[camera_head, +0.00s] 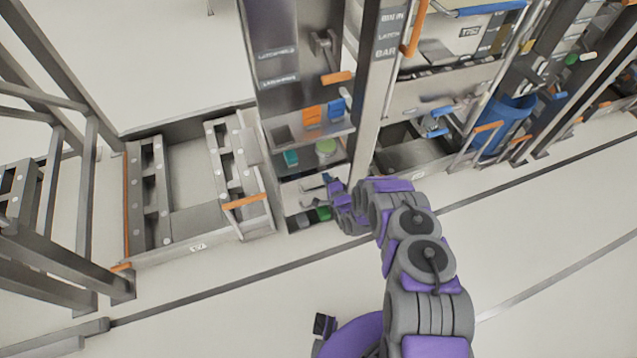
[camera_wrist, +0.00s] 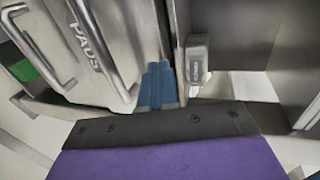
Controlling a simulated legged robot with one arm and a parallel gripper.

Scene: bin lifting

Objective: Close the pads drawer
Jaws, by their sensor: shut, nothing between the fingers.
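The pads drawer shows in the wrist view as a metal front (camera_wrist: 112,32) marked PADS, with a bar handle along it. My gripper's blue fingers (camera_wrist: 158,86) are together and empty, beside the right edge of that front; I cannot tell whether they touch it. In the head view my gripper (camera_head: 334,190) is low at the cabinet's front, beside the drawer area (camera_head: 298,190). My wrist hides part of this area, and how far the drawer stands out is unclear.
A shelf above holds a teal box (camera_head: 291,158) and a green-lidded jar (camera_head: 326,149). Green and dark items lie low in the cabinet. A metal bin frame (camera_head: 190,245) stands at left. A grey latch block (camera_wrist: 196,62) is right of my fingers. The front floor is clear.

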